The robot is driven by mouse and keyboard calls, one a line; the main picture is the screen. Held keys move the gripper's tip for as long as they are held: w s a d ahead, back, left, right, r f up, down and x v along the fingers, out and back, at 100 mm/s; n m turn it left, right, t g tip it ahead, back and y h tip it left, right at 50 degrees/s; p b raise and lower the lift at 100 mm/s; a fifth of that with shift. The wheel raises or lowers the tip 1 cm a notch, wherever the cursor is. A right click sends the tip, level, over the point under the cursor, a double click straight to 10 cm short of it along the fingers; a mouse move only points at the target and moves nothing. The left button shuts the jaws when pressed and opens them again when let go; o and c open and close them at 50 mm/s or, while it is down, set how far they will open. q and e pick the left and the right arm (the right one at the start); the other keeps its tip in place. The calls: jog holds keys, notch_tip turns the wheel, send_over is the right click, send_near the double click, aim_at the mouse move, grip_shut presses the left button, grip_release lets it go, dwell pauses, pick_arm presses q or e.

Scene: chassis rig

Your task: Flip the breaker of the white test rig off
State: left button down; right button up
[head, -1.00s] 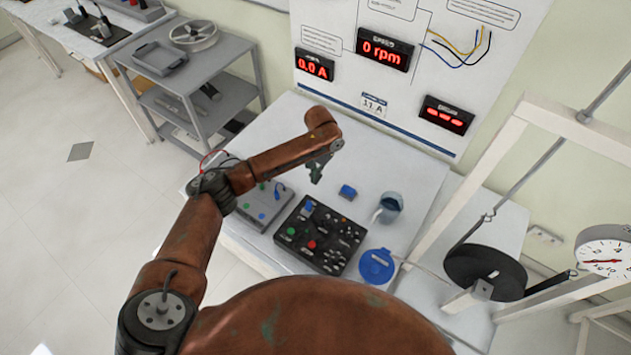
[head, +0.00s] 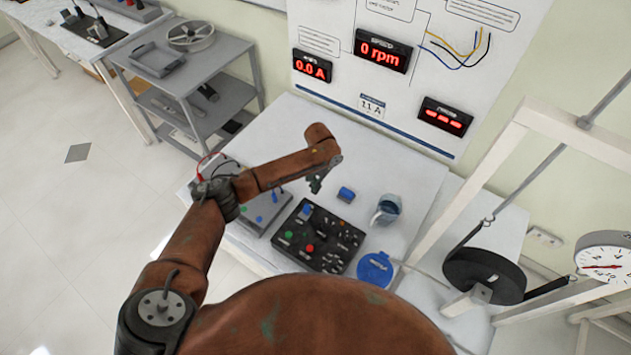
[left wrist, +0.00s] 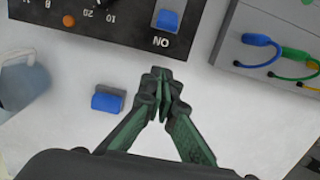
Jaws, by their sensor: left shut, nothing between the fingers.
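A black control box (head: 348,245) with green and red buttons and several knobs lies on the white bench. A blue rocker (head: 306,210) sits at its upper left corner. In the left wrist view the blue rocker (left wrist: 168,20) is at the box's edge, above an upside-down "ON" mark. My left gripper (head: 315,184) is shut and empty above the bench, just behind the box. In the left wrist view the shut fingertips (left wrist: 162,82) show below the rocker, apart from it in the picture. My right gripper is not in view.
A small blue block (head: 346,194), a jug (head: 386,210) and a round blue piece (head: 375,269) lie near the box. A grey box (head: 262,212) with cables is at its left. The panel displays (head: 382,50) read 0 rpm and 0.0 A. A white frame (head: 475,195) stands right.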

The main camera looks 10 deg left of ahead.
aim_at(307, 209)
pick_arm(q)
jog(key=shift+s+a+f+p, duration=0.25)
jog(key=shift+s+f+p, duration=0.2)
jog(key=shift+s, duration=0.2)
jog(key=shift+s+a+f+p, duration=0.25)
jog(key=shift+s+f+p, duration=0.1)
jog(key=shift+s+f, duration=0.2)
jog(key=shift+s+a+r, duration=0.15)
jog(key=shift+s+r, duration=0.05)
jog(key=shift+s, duration=0.45)
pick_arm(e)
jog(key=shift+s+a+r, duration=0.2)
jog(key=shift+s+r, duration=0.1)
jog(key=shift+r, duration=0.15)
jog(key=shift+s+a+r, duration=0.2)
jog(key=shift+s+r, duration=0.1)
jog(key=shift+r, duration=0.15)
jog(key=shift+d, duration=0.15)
pick_arm(q)
jog(key=shift+p, duration=0.3)
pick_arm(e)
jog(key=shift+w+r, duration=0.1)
